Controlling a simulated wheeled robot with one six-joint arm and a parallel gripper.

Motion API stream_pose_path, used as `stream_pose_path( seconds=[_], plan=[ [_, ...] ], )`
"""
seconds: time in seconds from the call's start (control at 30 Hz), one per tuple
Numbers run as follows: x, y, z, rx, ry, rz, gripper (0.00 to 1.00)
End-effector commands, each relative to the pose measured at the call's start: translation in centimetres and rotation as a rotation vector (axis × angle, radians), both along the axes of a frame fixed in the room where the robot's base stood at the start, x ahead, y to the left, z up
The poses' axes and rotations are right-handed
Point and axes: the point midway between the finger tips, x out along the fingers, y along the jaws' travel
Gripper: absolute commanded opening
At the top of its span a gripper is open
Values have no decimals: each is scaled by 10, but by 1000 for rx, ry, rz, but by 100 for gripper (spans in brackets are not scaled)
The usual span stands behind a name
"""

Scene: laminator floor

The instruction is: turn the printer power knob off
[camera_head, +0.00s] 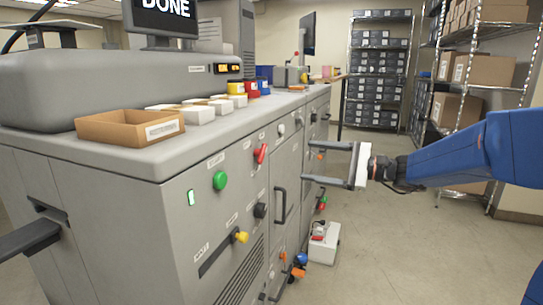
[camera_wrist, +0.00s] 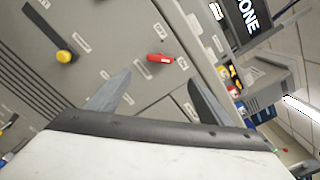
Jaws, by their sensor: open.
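The grey machine (camera_head: 225,165) fills the left of the head view. A red knob (camera_head: 260,153) sits on the upper part of its front panel. It also shows in the wrist view as a red lever-like knob (camera_wrist: 159,58), between and beyond my fingertips. A black round knob (camera_head: 260,210) and a yellow knob (camera_head: 241,237) sit lower. My gripper (camera_head: 306,161) is open and empty, right of the red knob and apart from the panel.
A green button (camera_head: 220,180) and a black door handle (camera_head: 280,205) are on the front. A cardboard tray (camera_head: 130,127) lies on top, below a screen (camera_head: 163,18) reading DONE. A white box (camera_head: 324,243) stands on the floor. Open floor lies to the right, before shelves (camera_head: 378,70).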

Motion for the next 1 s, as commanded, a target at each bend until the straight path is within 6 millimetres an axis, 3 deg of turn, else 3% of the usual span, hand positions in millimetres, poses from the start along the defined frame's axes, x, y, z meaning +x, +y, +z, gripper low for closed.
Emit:
stream_pose_path(
  seconds=[0.7,1.0],
  plan=[
    [38,109,-1,-1,0,3,73],
    [47,130,0,0,-1,0,73]
  ],
)
